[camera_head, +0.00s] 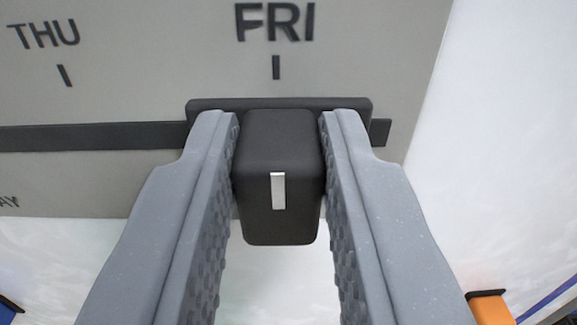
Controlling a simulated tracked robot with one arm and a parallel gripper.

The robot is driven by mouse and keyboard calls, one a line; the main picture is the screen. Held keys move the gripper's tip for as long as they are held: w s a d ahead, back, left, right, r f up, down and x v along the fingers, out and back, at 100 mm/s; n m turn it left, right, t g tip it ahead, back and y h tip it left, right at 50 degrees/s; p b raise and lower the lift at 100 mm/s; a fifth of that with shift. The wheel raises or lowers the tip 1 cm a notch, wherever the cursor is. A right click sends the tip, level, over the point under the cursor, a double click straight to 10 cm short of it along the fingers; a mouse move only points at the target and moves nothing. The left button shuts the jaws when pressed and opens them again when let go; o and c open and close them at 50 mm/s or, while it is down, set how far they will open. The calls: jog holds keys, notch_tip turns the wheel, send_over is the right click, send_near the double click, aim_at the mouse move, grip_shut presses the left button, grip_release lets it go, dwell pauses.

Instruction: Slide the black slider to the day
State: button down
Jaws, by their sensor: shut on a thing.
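The black slider (279,160) is a dark block with a small white pointer stripe on its face. It sits on a flat black carriage on a dark horizontal track (92,137). My gripper (279,135) is shut on the slider, one grey finger pressed on each side. The slider stands below the day label FRI (275,22), and its white stripe is roughly in line with the tick mark under FRI. The label THU (44,34) with its tick is to the left. The carriage hides part of the track.
The grey board (130,85) ends a little right of the slider, and the track's right end (380,132) shows just past the carriage. An orange-and-black object (489,305) is at the lower right. The track runs clear to the left.

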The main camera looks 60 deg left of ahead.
jog(key=shift+w+d+r, duration=0.1)
jog(key=shift+d+r, duration=0.1)
jog(key=c, duration=1.4)
grip_release()
jog(key=shift+w, duration=0.1)
jog(key=shift+o, duration=0.8)
jog(key=shift+w+d+f, duration=0.1)
jog(key=shift+w+f, duration=0.05)
jog(key=shift+a, duration=0.2)
jog(key=shift+s+d, duration=0.25)
jog(key=shift+d, duration=0.05)
jog(key=b+v, duration=0.3)
jog(key=v, duration=1)
jog(key=shift+b, duration=0.4)
jog(key=shift+s+f, duration=0.1)
